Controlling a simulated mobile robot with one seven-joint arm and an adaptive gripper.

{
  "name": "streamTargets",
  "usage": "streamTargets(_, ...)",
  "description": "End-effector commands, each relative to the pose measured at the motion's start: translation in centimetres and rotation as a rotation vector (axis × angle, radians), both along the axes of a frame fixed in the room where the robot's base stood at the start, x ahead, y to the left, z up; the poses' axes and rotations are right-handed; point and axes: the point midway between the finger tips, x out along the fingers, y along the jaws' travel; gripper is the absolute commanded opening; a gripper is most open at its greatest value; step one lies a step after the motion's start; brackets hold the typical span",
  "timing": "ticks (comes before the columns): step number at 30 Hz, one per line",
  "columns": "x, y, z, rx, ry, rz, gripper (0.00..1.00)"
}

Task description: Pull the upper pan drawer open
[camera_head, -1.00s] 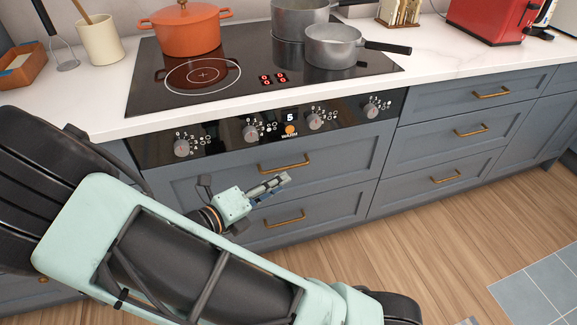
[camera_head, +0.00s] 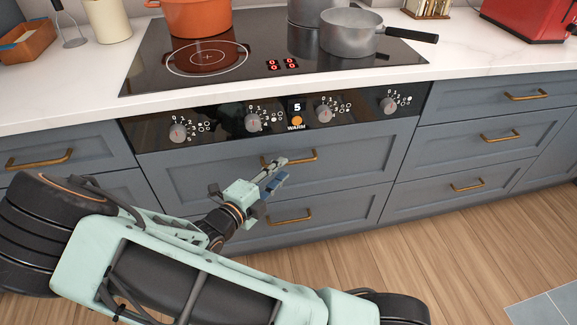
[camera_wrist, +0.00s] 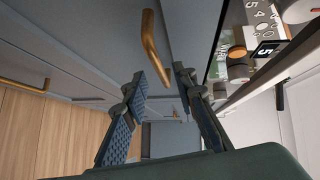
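The upper pan drawer (camera_head: 220,173) is a grey-blue front directly under the hob's black control panel, and it looks shut. Its brass bar handle (camera_head: 303,156) also shows in the wrist view (camera_wrist: 150,40). My gripper (camera_head: 282,169) is just in front of that drawer, at the handle's lower left part in the head view. In the wrist view my gripper (camera_wrist: 160,77) has its two fingers spread. The near end of the handle lies in line with the gap between the fingertips. I cannot tell whether either finger touches it.
The lower drawer's brass handle (camera_head: 291,218) is just below and also shows in the wrist view (camera_wrist: 22,84). Control knobs (camera_head: 325,114) project above the drawer. An orange pot (camera_head: 197,17) and a grey saucepan (camera_head: 348,38) stand on the hob. The wooden floor (camera_head: 440,245) at right is clear.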

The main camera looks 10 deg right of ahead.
Motion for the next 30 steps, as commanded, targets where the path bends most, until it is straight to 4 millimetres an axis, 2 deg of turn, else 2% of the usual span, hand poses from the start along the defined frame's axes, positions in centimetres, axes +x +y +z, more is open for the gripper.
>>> streamTargets(6, 2.3, -2.5, -0.7, 0.0, -0.001, -0.002, 0.26)
streamTargets(12, 3.2, -3.2, -0.7, 0.001, -0.001, 0.0, 0.26)
streamTargets(19, 3.2, -3.3, -0.6, 0.001, -0.001, 0.0, 0.26)
streamTargets(20, 3.2, -3.3, -0.6, 0.001, -0.001, 0.0, 0.24)
streamTargets(27, 3.2, -3.3, -0.6, 0.001, -0.001, 0.0, 0.0)
streamTargets(30, 3.2, -3.3, -0.6, 0.001, -0.001, 0.0, 0.0)
